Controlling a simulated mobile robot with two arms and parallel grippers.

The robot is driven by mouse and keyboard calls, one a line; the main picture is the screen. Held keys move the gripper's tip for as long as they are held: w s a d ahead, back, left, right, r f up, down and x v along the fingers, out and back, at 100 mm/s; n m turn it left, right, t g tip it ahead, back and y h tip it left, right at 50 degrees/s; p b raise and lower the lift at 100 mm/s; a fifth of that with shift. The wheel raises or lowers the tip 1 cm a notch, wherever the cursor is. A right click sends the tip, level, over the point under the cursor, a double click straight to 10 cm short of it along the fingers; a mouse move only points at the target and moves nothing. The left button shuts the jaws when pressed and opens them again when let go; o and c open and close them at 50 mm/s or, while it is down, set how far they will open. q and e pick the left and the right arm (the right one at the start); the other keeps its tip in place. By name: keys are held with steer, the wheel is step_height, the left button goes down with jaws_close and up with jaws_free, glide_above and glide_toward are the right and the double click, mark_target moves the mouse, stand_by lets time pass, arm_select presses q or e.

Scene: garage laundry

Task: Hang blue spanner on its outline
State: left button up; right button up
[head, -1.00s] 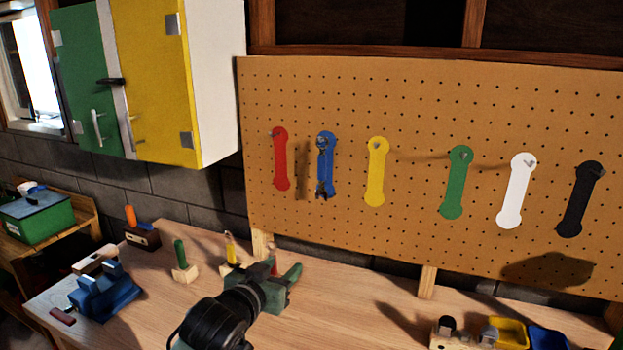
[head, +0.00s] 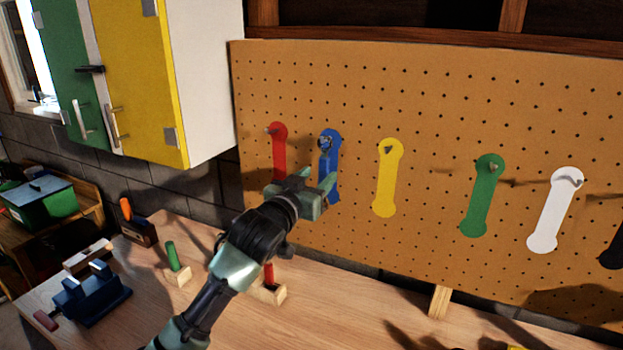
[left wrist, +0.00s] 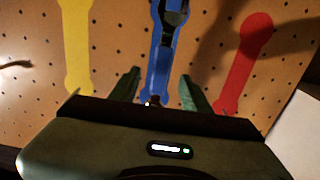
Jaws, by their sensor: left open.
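The blue spanner (head: 325,143) is at the blue outline (head: 334,195) on the pegboard, its metal ring end at the peg at the top. In the left wrist view, which is upside down, its dark jaw end (left wrist: 173,16) lies over the blue shape. My right gripper is not in view.
The pegboard (head: 450,110) also bears red (head: 279,140), yellow (head: 387,180), green (head: 482,198) and white (head: 555,215) outlines with pegs. A wall cabinet (head: 140,80) is at the left. The bench (head: 340,310) below holds a blue vise (head: 92,300) and handled tools in blocks.

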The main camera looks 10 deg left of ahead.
mark_target(322, 174)
arm_select(q)
steer(key=w, duration=0.3)
steer(key=shift+w+d+f+p, duration=0.15)
steer(key=shift+d+f+p, duration=0.05)
steer(key=shift+d+p, duration=0.2)
steer(key=shift+w+f, duration=0.1)
steer(key=shift+w, duration=0.45)
steer(key=shift+s, duration=0.1)
steer(key=c, duration=1)
jaws_close()
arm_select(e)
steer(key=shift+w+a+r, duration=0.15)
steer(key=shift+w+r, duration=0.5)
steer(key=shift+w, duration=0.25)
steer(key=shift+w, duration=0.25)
arm_select(q)
steer(key=o, duration=1)
jaws_free()
